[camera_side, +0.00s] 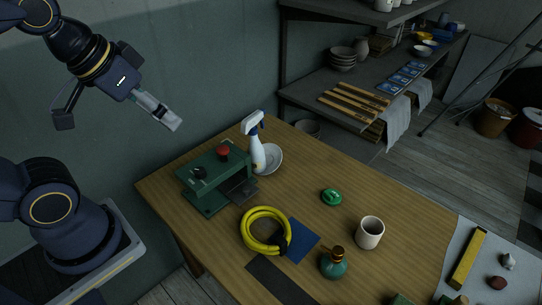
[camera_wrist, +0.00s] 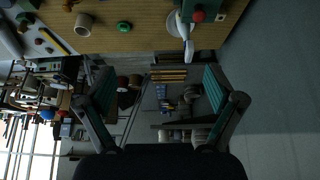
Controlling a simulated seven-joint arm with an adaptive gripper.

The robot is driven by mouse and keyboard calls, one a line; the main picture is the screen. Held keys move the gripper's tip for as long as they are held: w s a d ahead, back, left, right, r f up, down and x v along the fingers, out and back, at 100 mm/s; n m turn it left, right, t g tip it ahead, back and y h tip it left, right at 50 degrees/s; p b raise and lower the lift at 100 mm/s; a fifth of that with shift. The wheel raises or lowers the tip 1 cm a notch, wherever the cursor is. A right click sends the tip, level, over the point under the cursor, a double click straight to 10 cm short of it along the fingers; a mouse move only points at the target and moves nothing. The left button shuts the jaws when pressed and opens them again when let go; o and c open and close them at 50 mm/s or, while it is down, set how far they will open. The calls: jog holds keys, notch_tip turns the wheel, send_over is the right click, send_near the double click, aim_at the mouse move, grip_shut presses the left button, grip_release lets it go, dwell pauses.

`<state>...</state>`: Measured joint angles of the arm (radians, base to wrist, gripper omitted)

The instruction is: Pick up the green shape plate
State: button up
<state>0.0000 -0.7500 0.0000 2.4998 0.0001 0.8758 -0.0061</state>
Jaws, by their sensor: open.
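A small rounded green piece (camera_side: 331,197), the likeliest green shape plate, lies flat on the wooden table right of centre. It also shows near the top of the wrist view (camera_wrist: 124,27). My gripper (camera_side: 168,119) is high at the upper left, above and left of the table, far from the green piece. Its two fingers are spread apart with nothing between them in the wrist view (camera_wrist: 158,92).
A green press (camera_side: 208,180), white spray bottle (camera_side: 257,150) and white bowl (camera_side: 272,157) stand at the back left. A yellow coil (camera_side: 247,229), teal bottle (camera_side: 334,266) and cream mug (camera_side: 370,233) are nearer. Bare wood surrounds the green piece.

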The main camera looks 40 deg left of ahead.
jog(key=w+r+t, duration=0.2)
jog(key=w+r, duration=0.3)
jog(key=w, duration=0.1)
jog(key=m+g+h, duration=0.1)
jog(key=m+g, duration=0.2)
jog(key=g, duration=0.1)
send_over(329, 194)
jog(key=s+a, duration=0.2)
jog(key=s, duration=0.4)
notch_tip(329, 194, down, 31)
jog(key=x, duration=1)
jog(key=shift+w+f, duration=0.1)
jog(key=shift+f, duration=0.25)
jog(key=x, duration=0.5)
jog(key=shift+w+d+f, duration=0.2)
jog(key=shift+w+d, duration=0.15)
jog(key=shift+c, duration=0.2)
